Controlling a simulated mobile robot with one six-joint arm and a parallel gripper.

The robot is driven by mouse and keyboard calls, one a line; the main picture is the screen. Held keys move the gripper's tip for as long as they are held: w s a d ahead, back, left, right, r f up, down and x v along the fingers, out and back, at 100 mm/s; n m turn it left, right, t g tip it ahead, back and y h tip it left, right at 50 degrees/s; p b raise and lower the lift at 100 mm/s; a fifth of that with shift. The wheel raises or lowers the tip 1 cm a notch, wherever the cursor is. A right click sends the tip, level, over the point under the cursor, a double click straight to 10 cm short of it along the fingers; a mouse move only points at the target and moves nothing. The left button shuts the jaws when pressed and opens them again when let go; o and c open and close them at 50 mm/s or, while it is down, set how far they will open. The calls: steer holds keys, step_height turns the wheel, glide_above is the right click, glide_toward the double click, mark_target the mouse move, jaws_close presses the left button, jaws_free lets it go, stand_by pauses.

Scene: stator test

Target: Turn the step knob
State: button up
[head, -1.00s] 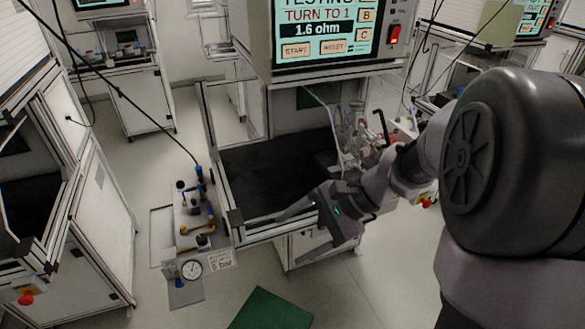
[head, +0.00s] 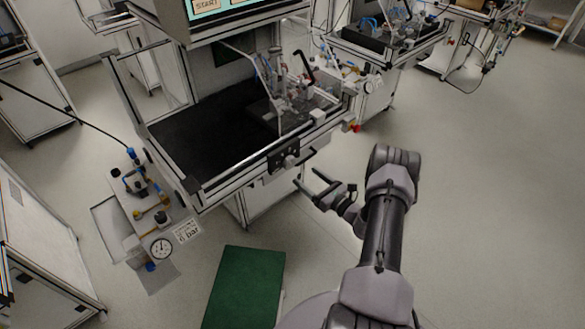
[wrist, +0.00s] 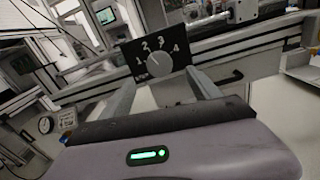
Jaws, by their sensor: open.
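The step knob (wrist: 160,63) is a round grey knob on a black plate (wrist: 140,50) marked 1, 2, 3 and 4 in the wrist view. I cannot clearly tell which number its pointer faces. In the head view the knob (head: 291,161) sits on the front rail of the test bench (head: 215,192). My gripper (head: 308,178) is open and empty, just in front of and right of the knob, apart from it. In the wrist view its two fingers (wrist: 162,80) reach toward the plate, with the knob showing between and beyond their tips.
A green mat (head: 245,285) lies on the floor in front. A valve panel with a gauge (head: 160,247) hangs at the bench's left. The bench screen (head: 205,5) is mostly cut off. Floor to the right is clear.

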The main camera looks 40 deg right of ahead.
mark_target(292, 165)
steer(key=w, duration=0.2)
steer(key=w+b, duration=0.1)
steer(key=w, duration=0.2)
steer(key=w+a, duration=0.1)
steer(key=w, duration=0.2)
steer(key=shift+a, duration=0.1)
steer(key=c, duration=1.4)
steer(key=shift+n+b, duration=0.3)
steer(key=shift+b, duration=0.1)
steer(key=n+b, duration=0.2)
steer(key=n, duration=0.2)
steer(key=shift+f+b, duration=0.15)
steer(key=shift+b, duration=0.15)
steer(key=shift+n+b, duration=1)
steer(key=shift+n, duration=1.1)
steer(key=o, duration=1.4)
